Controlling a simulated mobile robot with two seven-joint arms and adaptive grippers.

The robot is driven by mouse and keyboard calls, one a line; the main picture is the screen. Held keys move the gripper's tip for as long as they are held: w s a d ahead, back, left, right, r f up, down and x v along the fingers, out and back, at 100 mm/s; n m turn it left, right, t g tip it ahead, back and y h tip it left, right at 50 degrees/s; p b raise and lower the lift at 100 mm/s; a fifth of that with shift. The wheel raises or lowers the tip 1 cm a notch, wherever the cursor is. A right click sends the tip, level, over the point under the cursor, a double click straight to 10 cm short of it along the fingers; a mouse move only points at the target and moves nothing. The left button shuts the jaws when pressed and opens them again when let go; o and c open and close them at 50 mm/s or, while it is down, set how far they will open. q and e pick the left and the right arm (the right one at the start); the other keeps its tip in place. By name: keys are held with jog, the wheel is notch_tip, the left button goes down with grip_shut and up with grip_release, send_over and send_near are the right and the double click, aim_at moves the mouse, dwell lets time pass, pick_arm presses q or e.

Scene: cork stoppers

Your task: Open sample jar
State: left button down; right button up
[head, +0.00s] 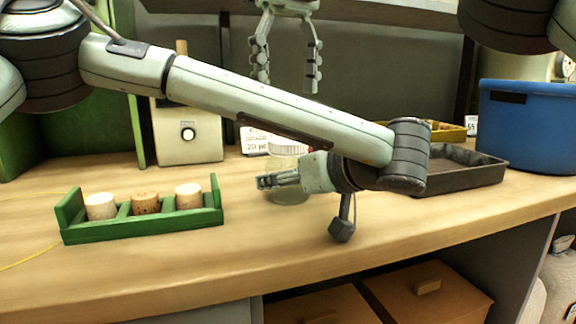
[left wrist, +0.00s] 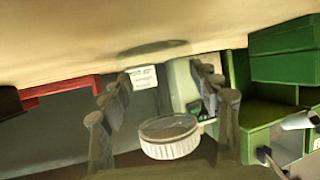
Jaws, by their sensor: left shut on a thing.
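The sample jar is clear glass with a white ribbed lid (head: 288,147) on top, and stands upright near the middle of the table. Its glass body (head: 290,192) is partly hidden by my left gripper (head: 277,181), which is shut on it from the side. In the left wrist view the white lid (left wrist: 170,140) shows between the two fingers (left wrist: 163,108); the glass is hard to make out. My right gripper (head: 287,84) hangs above and behind the jar, pointing down, open and empty, with its fingers spread apart.
A green rack (head: 150,224) with three corks stands at the left. A dark tray (head: 455,183) and a blue bin (head: 530,125) stand at the right. A beige device (head: 188,138) and a white card (head: 254,140) are at the back. The table front is clear.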

aim_at(288, 140)
jog(key=m, duration=1.3)
jog(key=shift+m, duration=0.3)
jog(key=m, duration=1.2)
jog(key=shift+m, duration=0.4)
jog(key=shift+f+m, duration=0.3)
notch_tip(288, 140, down, 7)
jog(key=shift+f, duration=0.2)
